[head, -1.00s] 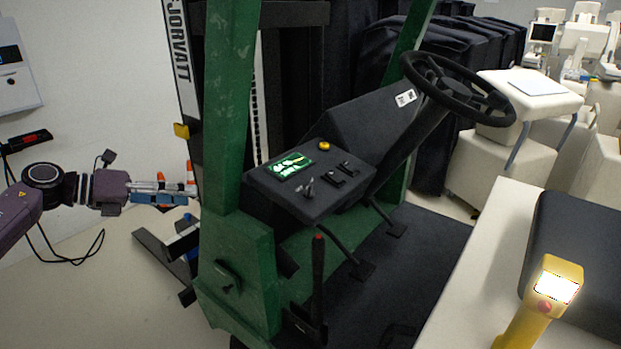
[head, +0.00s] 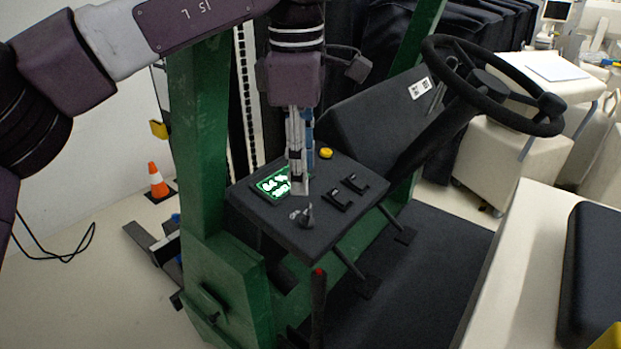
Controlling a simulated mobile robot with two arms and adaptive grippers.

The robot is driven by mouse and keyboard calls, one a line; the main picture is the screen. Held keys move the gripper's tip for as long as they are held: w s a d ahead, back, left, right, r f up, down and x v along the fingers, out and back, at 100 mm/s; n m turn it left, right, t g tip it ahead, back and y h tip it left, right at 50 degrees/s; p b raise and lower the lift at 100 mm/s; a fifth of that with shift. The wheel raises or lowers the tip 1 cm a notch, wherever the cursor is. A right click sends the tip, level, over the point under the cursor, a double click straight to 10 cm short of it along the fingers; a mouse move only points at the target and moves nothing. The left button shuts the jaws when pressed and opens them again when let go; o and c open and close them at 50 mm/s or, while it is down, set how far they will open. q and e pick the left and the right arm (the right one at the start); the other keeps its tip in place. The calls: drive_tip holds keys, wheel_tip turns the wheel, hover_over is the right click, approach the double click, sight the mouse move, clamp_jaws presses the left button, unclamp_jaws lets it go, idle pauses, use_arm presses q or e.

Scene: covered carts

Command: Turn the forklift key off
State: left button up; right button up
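The forklift key (head: 307,217) stands in the black dashboard panel (head: 262,221) of the green forklift, near the panel's front edge. My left gripper (head: 299,190) points down over the panel, just above and behind the key in the picture. Its fingers appear close together and do not seem to touch the key; whether they are fully shut is unclear. The lit green display (head: 272,184) is partly hidden by the fingers. My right gripper does not show.
A yellow button (head: 325,153) and black switches (head: 345,190) sit on the panel. The steering wheel (head: 437,75) is at the right. A green post (head: 196,150) stands left of the panel. A red-tipped lever (head: 318,300) rises in front. An orange cone (head: 157,180) stands behind left.

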sight(309, 208)
use_arm(q)
drive_tip(key=shift+w+d+f, duration=0.1)
drive_tip(key=shift+d, duration=0.35)
drive_tip(key=shift+s+f, duration=0.15)
drive_tip(key=shift+s, duration=0.15)
drive_tip(key=shift+s+f+p, duration=0.35)
drive_tip(key=shift+s+f, duration=0.5)
drive_tip(key=shift+f, duration=0.05)
drive_tip(key=f, duration=0.1)
drive_tip(key=w+f, duration=0.1)
drive_tip(key=f, duration=0.1)
drive_tip(key=f+p, duration=0.1)
drive_tip(key=f, duration=0.1)
drive_tip(key=shift+w, duration=0.3)
drive_tip(key=shift+s+r, duration=0.15)
drive_tip(key=shift+s, duration=0.1)
drive_tip(key=shift+c, duration=0.3)
drive_tip(key=shift+w, duration=0.15)
drive_tip(key=c, duration=0.5)
clamp_jaws()
